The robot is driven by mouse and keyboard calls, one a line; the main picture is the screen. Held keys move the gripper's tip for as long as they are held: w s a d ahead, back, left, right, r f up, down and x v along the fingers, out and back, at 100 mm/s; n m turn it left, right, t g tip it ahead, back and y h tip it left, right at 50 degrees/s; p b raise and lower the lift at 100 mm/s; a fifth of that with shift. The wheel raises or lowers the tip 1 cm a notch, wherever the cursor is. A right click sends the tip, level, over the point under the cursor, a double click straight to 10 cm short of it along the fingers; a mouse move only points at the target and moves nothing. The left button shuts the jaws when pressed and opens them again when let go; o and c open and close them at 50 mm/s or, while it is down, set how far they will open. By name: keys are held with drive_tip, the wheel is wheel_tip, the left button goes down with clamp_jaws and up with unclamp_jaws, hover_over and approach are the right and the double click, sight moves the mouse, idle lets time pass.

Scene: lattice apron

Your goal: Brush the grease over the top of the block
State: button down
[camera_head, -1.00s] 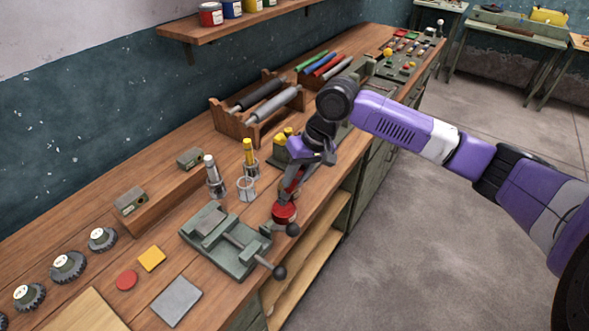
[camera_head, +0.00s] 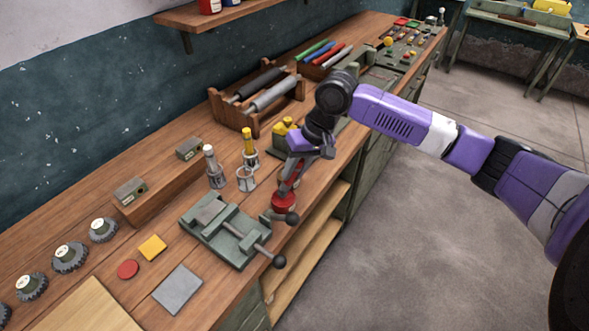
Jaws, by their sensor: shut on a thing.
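A green-grey vise (camera_head: 232,243) stands near the bench's front edge. A grey block (camera_head: 210,212) appears to sit between its jaws with its top bare to view. A red round tin (camera_head: 284,203) stands just right of the vise. My gripper (camera_head: 287,184) is above this tin, pointing down, shut on a slim red-handled thing (camera_head: 297,172) that looks like a brush. Its lower end reaches to the tin; its tip is hidden, and I cannot tell whether it is inside. Grease cannot be made out on the block.
A grey plate (camera_head: 178,290), yellow square (camera_head: 152,247) and red disc (camera_head: 128,269) lie left. A roller rack (camera_head: 258,130) stands behind.

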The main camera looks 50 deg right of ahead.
drive_tip(key=shift+f, duration=0.7)
idle(1.3)
drive_tip(key=shift+r, duration=3.6)
